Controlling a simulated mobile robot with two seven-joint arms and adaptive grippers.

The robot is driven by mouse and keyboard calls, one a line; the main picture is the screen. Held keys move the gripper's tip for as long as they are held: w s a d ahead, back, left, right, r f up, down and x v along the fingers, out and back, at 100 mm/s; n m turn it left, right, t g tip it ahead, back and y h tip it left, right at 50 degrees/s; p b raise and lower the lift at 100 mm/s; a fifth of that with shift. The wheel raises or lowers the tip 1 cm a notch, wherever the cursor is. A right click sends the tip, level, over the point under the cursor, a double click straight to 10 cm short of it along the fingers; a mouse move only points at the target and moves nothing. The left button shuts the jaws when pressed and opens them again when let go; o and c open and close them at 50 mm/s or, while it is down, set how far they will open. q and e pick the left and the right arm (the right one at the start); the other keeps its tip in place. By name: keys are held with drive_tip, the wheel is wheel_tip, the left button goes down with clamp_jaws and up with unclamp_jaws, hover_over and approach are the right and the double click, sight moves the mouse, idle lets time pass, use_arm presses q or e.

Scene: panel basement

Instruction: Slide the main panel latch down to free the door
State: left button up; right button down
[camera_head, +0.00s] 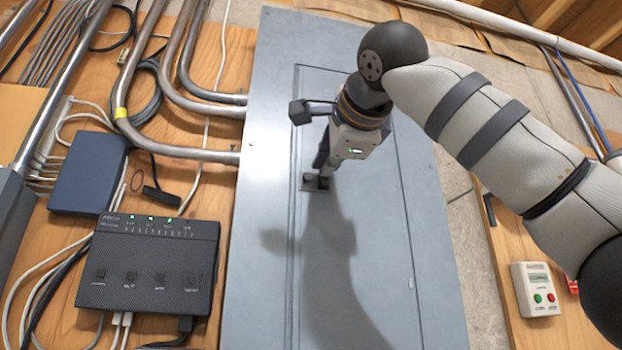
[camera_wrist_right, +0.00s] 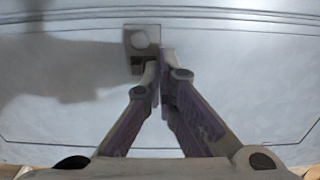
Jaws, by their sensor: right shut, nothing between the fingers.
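The grey main panel (camera_head: 265,200) stands in the middle of the head view, with the outlined door (camera_head: 405,215) set in its face. The latch (camera_head: 307,184) is a small plate near the door's left edge, mostly hidden behind my fingers. In the right wrist view the latch (camera_wrist_right: 141,41) shows a pale rounded knob above a darker slot. My right gripper (camera_head: 321,181) is shut and empty. In the wrist view its fingertips (camera_wrist_right: 158,66) overlap the latch's lower right edge; I cannot tell whether they touch it. My left gripper is not in view.
Left of the panel are metal conduits (camera_head: 180,152), a blue box (camera_head: 88,172) and a black device (camera_head: 150,262) with cables. At the lower right is a white box with red and green buttons (camera_head: 536,289). The panel's lower face is clear, with my arm's shadow on it.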

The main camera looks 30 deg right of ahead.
drive_tip(key=v, duration=0.6)
drive_tip(key=shift+s, duration=0.15)
idle(0.3)
